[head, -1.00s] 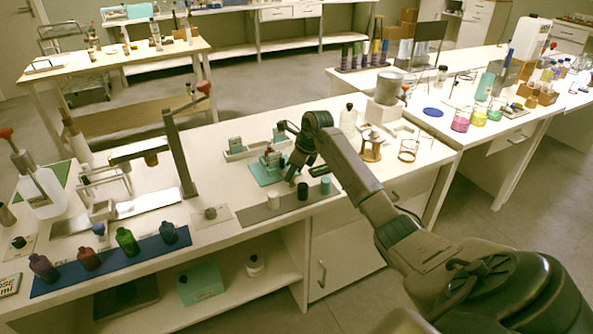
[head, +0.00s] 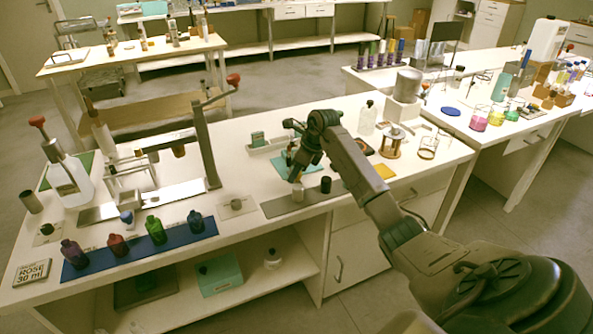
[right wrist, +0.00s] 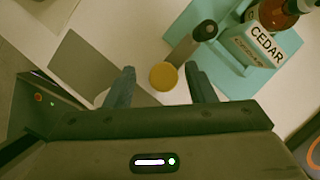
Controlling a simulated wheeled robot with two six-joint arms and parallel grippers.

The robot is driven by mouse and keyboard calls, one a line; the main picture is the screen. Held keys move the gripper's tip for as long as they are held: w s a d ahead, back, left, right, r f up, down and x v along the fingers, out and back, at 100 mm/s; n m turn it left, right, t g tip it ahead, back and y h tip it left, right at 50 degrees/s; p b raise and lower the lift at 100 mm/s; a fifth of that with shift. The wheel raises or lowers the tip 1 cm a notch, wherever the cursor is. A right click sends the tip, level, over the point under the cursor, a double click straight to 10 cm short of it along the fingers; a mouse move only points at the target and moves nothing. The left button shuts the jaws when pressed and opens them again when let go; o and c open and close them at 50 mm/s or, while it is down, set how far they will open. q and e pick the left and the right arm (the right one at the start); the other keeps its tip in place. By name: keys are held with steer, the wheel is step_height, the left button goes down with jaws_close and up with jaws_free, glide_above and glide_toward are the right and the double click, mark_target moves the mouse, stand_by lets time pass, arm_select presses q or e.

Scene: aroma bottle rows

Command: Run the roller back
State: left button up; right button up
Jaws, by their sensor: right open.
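The teal fixture (right wrist: 225,60) lies at the upper right of the right wrist view, holding an amber bottle (right wrist: 278,14) with a white CEDAR label (right wrist: 262,46). A grey bar with a dark round end (right wrist: 204,30), perhaps the roller, lies across its left edge. My right gripper (right wrist: 160,82) is open, its fingers pointing towards the fixture's left side. A yellow disc (right wrist: 163,76) shows between the fingertips, and I cannot tell whether they touch it. My left gripper is not in view.
A lever stand (head: 205,150) and a blue mat (head: 100,260) with several bottles are to the left. A spool (head: 393,143) stands to the right.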

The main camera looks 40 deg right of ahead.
steer(key=shift+s+d+r, duration=0.1)
steer(key=shift+d+r, duration=0.05)
steer(key=shift+r, duration=0.25)
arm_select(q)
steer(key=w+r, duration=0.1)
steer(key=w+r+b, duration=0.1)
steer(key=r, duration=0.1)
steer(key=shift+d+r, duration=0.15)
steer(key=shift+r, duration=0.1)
arm_select(e)
steer(key=v, duration=1)
steer(key=shift+a, duration=0.2)
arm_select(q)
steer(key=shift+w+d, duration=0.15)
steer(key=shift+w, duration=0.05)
